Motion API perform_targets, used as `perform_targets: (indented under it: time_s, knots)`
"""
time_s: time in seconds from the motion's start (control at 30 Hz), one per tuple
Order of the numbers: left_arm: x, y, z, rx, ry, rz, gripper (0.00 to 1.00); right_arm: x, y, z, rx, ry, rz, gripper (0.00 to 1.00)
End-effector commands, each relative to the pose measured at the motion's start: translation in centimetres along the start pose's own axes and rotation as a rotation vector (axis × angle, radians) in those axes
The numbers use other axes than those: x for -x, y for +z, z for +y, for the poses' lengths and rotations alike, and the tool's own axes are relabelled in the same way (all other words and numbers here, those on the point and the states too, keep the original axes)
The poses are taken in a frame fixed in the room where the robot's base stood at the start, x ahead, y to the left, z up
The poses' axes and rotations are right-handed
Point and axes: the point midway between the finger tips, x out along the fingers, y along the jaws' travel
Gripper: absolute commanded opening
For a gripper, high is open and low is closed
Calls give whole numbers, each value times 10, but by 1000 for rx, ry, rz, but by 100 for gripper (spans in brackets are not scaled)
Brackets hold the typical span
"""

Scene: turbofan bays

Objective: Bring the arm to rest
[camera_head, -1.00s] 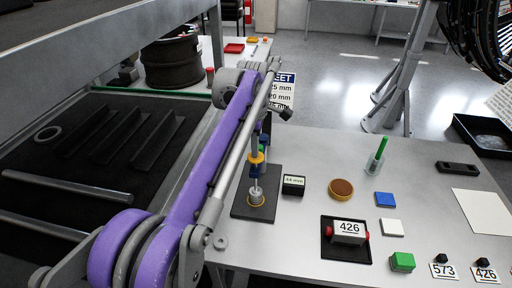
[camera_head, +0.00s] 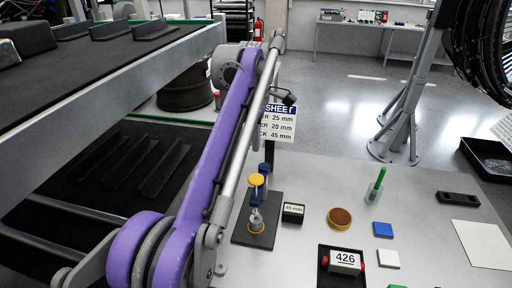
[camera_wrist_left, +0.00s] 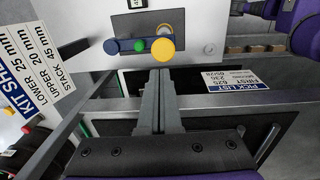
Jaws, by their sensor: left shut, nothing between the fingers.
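My left arm, purple and grey, comes in from the lower left of the head view and reaches over the near table's left end. Its gripper is mostly hidden behind the arm there. In the left wrist view the left gripper (camera_wrist_left: 160,75) is shut, with nothing between its fingers. The fingertips point toward a yellow disc (camera_wrist_left: 162,42), beside a green and a blue round part on a dark plate; I cannot tell whether they touch. In the head view a yellow disc (camera_head: 257,180) tops a post on a dark base (camera_head: 246,235). My right gripper is not in view.
A small display (camera_head: 293,213), a brown round dish (camera_head: 340,217), a blue block (camera_head: 382,230) and a tray marked 426 (camera_head: 323,270) lie on the table. A kit sheet (camera_head: 278,124) stands behind. A grey shelf frame (camera_head: 120,95) flanks the arm at left. Open floor lies beyond.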

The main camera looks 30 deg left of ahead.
Motion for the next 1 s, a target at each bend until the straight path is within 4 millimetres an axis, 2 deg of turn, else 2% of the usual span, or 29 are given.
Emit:
perform_targets:
  time_s: [0.43,0.57,0.67,0.77,0.87,1.0]
  knots:
    - [-1,0,0,-1,0,0,0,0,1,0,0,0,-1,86]
    - [-3,4,-8,-68,18,-1,0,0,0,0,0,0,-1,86]
    - [-11,11,-23,-218,59,0,0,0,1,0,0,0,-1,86]
    - [-28,20,-48,-438,119,11,0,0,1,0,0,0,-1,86]
    - [-52,28,-80,-676,185,35,0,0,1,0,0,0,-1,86]
    - [-95,36,-129,-1005,275,89,0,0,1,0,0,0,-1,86]
